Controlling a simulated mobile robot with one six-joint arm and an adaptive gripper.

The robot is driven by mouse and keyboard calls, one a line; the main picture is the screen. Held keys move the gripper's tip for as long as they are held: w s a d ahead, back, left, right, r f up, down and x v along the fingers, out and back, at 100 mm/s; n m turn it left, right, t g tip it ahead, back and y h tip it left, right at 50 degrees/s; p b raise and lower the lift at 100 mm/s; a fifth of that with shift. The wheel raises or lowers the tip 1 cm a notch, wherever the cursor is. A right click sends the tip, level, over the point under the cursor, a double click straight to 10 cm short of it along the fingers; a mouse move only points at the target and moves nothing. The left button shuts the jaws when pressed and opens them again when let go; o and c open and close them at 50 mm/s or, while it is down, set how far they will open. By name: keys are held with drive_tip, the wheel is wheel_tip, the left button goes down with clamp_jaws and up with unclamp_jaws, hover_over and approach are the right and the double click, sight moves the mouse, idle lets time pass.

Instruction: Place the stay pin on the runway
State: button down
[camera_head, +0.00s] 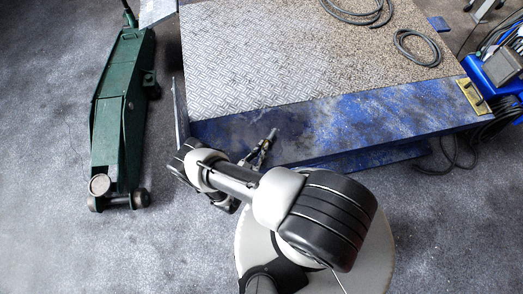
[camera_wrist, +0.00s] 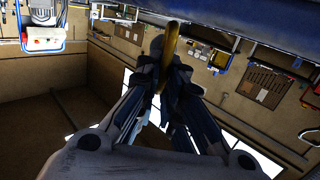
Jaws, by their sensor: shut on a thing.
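The stay pin is a brass-coloured rod (camera_wrist: 170,42) upright between my fingertips in the wrist view. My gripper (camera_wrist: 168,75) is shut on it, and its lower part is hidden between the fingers. In the head view my gripper (camera_head: 265,143) is just in front of the runway's blue side, left of its middle; the pin is too small to make out clearly there. The runway (camera_head: 262,55) is a blue platform with a metal tread-plate top. Its blue edge also crosses the top right of the wrist view (camera_wrist: 260,28).
A green trolley jack (camera_head: 120,110) stands on the floor left of the runway. Hoses (camera_head: 418,47) lie on the runway's top. A brass plate (camera_head: 473,95) sits at its right corner, beside blue equipment (camera_head: 495,80). The tread plate's left and middle are clear.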

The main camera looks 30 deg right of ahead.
drive_tip(key=shift+f, duration=0.1)
drive_tip(key=c, duration=1.7)
unclamp_jaws()
drive_tip(key=shift+f, duration=0.1)
drive_tip(key=shift+s+a+r, duration=0.1)
drive_tip(key=shift+a+r, duration=0.1)
drive_tip(key=shift+a, duration=0.1)
drive_tip(key=p+v, duration=0.1)
drive_tip(key=v, duration=1)
drive_tip(key=shift+s+a, duration=0.15)
